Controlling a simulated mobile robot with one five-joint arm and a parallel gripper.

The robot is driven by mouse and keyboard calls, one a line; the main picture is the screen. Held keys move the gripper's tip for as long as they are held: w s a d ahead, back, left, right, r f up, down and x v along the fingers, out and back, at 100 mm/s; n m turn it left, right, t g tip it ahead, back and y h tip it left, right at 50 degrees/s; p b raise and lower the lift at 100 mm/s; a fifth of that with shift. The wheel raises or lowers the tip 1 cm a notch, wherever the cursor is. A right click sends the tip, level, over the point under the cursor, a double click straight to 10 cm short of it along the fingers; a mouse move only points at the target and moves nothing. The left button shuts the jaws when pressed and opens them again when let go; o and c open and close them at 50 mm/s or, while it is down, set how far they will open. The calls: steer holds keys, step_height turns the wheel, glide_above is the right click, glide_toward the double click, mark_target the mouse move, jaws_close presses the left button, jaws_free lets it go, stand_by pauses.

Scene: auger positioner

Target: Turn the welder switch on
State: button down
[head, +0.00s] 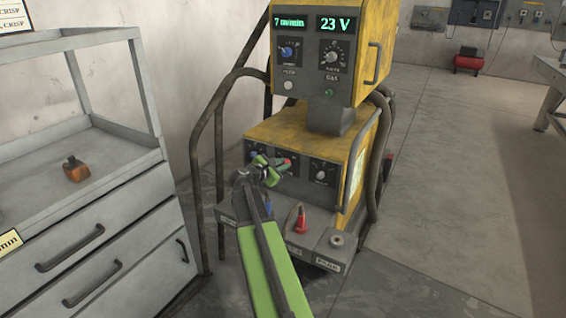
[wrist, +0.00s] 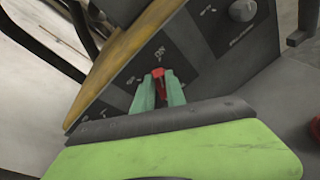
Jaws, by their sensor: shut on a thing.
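The yellow and grey welder (head: 258,129) stands in the middle of the head view, with dark front panels. The red welder switch (wrist: 158,78) sits on the tilted dark panel in the wrist view. My gripper (wrist: 159,92) has its two green fingers on either side of the switch and is shut on it. In the head view my gripper (head: 275,166) is at the lower front panel and partly covers it. The fingers hide part of the switch, and I cannot read its position.
The upper unit (head: 309,75) shows lit readouts, "7 m/min" and "23 V". A red-topped part (head: 299,219) stands on the base ledge below my gripper. A grey drawer cabinet (head: 110,200) with an orange item (head: 75,171) is at left. Open floor (head: 450,180) lies at right.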

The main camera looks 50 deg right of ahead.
steer(key=shift+m+t, duration=0.6)
steer(key=shift+m, duration=0.5)
steer(key=shift+y, duration=0.3)
steer(key=c, duration=1.4)
jaws_free()
steer(key=shift+f, duration=0.1)
steer(key=shift+o, duration=0.2)
steer(key=shift+s, duration=0.1)
